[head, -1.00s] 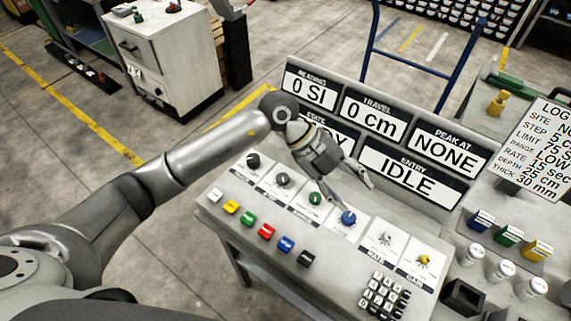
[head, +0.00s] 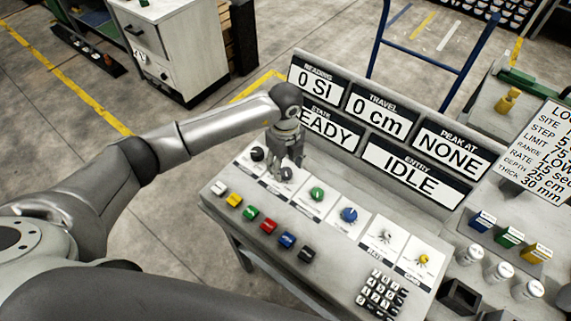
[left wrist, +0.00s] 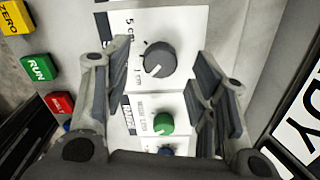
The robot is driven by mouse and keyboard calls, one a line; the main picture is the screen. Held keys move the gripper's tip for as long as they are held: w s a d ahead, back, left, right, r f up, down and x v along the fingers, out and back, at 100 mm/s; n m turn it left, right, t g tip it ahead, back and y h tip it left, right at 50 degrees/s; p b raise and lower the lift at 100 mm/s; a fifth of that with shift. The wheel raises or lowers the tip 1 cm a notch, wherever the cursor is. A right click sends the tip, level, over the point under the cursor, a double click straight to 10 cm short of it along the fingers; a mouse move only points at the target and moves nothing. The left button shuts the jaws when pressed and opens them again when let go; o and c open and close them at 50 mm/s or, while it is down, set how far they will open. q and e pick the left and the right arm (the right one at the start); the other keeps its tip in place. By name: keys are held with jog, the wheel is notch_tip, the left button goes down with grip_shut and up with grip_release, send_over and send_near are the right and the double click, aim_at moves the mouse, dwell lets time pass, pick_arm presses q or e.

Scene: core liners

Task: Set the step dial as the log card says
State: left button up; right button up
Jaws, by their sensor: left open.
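The step dial, a dark grey knob (left wrist: 160,60) between the labels "5 cm" and "1 cm", shows in the left wrist view; its pointer is hard to read. In the head view it is the second knob (head: 286,174) from the left, partly covered by my gripper. My left gripper (head: 285,164) is open above it, pointing down. In the left wrist view its fingers (left wrist: 163,75) are spread to either side of the knob, with nothing between them gripped. The log card (head: 540,155) at the right edge is cut off; its step line seems to start with 5.
Beside it on the panel are a black knob (head: 257,154), a green knob (head: 317,193) and a blue knob (head: 349,215). Coloured buttons (head: 269,227) line the front, a keypad (head: 382,292) is at right. The display board (head: 385,135) stands close behind, reading IDLE.

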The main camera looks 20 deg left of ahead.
aim_at(286, 174)
pick_arm(q)
jog(key=shift+f, duration=1.15)
jog(key=c, duration=0.9)
jog(key=shift+c, duration=0.5)
